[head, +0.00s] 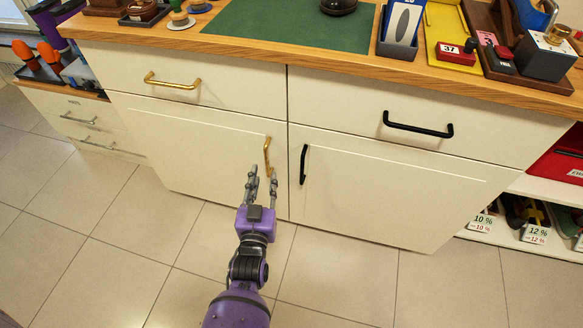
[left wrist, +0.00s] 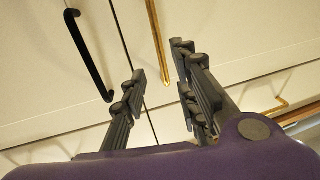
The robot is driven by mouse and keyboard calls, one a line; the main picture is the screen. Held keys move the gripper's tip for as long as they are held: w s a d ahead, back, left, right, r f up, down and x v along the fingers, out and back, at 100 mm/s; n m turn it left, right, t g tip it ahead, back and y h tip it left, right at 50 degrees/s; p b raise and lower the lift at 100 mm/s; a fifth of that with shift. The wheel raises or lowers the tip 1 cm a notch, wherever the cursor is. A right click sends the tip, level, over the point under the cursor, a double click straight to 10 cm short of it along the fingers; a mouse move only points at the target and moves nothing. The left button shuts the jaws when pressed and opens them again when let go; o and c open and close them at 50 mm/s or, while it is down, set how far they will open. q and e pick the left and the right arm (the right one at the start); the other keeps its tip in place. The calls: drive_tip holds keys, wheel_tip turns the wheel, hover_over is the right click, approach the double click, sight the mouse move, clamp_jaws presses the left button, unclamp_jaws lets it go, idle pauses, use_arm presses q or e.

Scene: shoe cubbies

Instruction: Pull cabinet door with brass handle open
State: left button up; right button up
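The cabinet door (head: 190,143) with the upright brass handle (head: 267,155) is the left lower door and looks closed. My left gripper (head: 263,178) is in front of it, just below the handle in the head view. Its two fingers are apart, with nothing between them in that view. In the left wrist view, the brass handle (left wrist: 157,40) runs down toward the gap of the open left gripper (left wrist: 158,78), its near end beside the right-hand finger. I cannot tell whether they touch. My right gripper is not in view.
A black upright handle (head: 303,164) is close by on the right door. A brass drawer handle (head: 172,81) and a black drawer handle (head: 418,124) are above. The wooden counter (head: 250,50) overhangs, carrying several items. The tiled floor (head: 120,220) in front is clear.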

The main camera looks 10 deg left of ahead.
sight(266, 159)
use_arm(q)
drive_tip(key=w, duration=0.3)
drive_tip(key=w+a+b, duration=0.1)
drive_tip(key=w, duration=0.2)
drive_tip(key=shift+w+a+r, duration=0.15)
drive_tip(key=shift+w+a, duration=0.05)
drive_tip(key=shift+w, duration=0.2)
drive_tip(key=shift+w+a+b, duration=0.1)
drive_tip(key=shift+w+b, duration=0.25)
drive_tip(key=shift+w, duration=0.2)
drive_tip(key=shift+r, duration=0.1)
clamp_jaws()
